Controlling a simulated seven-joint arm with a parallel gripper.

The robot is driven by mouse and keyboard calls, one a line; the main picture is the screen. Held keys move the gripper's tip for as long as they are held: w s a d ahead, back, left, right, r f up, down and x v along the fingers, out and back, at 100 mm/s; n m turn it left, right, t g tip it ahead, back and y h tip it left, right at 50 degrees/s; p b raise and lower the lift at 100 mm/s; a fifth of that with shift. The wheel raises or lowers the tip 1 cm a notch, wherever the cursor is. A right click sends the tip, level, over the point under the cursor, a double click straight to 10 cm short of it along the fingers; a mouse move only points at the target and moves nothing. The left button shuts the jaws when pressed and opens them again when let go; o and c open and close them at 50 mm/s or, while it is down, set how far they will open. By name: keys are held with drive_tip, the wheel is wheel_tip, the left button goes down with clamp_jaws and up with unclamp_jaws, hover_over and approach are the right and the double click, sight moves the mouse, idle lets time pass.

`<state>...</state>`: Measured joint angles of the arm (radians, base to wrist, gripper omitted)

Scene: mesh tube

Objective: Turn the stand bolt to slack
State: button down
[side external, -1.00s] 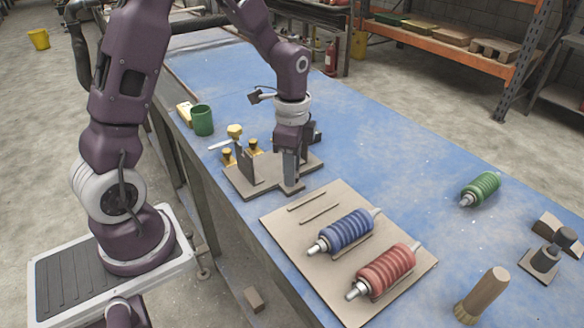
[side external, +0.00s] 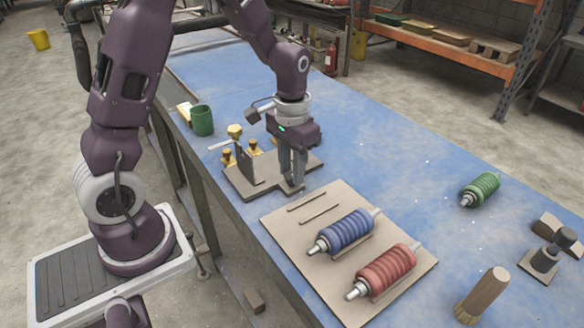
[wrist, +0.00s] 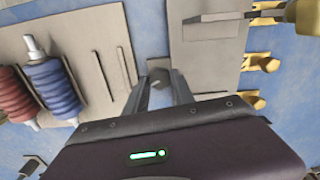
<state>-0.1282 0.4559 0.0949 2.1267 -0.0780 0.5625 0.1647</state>
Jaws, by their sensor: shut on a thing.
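The stand (side external: 236,184) is a grey-brown base with an upright plate and brass fittings, left of the tan board. My gripper (side external: 292,184) points straight down at the stand's right front end, its fingers shut on the stand bolt. In the wrist view, my gripper's fingers (wrist: 162,84) reach to a small grey bolt head (wrist: 160,76) between their tips. Most of the bolt is hidden by the fingers, and its thread cannot be seen. The stand's plate (wrist: 205,60) fills the upper right of the wrist view.
A tan board (side external: 290,222) holds a blue coil (side external: 345,232) and a red coil (side external: 387,270), close to the gripper. A green coil (side external: 480,189) lies at the right. A green cup (side external: 202,120) stands behind the stand. The blue bench between the board and green coil is clear.

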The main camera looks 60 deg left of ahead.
sight(291, 174)
drive_tip(key=n, duration=0.7)
drive_tip(key=shift+r, duration=0.1)
drive_tip(key=n, duration=0.6)
drive_tip(key=shift+n, duration=0.4)
drive_tip(key=c, duration=1.1)
unclamp_jaws()
drive_tip(key=shift+o, duration=0.2)
wheel_tip(291, 174, up, 7)
drive_tip(key=s+d+r+m+t, duration=0.2)
drive_tip(key=s+d+r+m, duration=0.1)
drive_tip(key=s+r+m, duration=0.2)
drive_tip(key=s+d+r+m+t, duration=0.3)
drive_tip(key=s+r+m, duration=0.2)
drive_tip(key=s+m, duration=0.5)
drive_tip(key=s, duration=0.3)
drive_tip(key=shift+s+d+r+t, duration=0.25)
drive_tip(key=shift+d+t, duration=0.05)
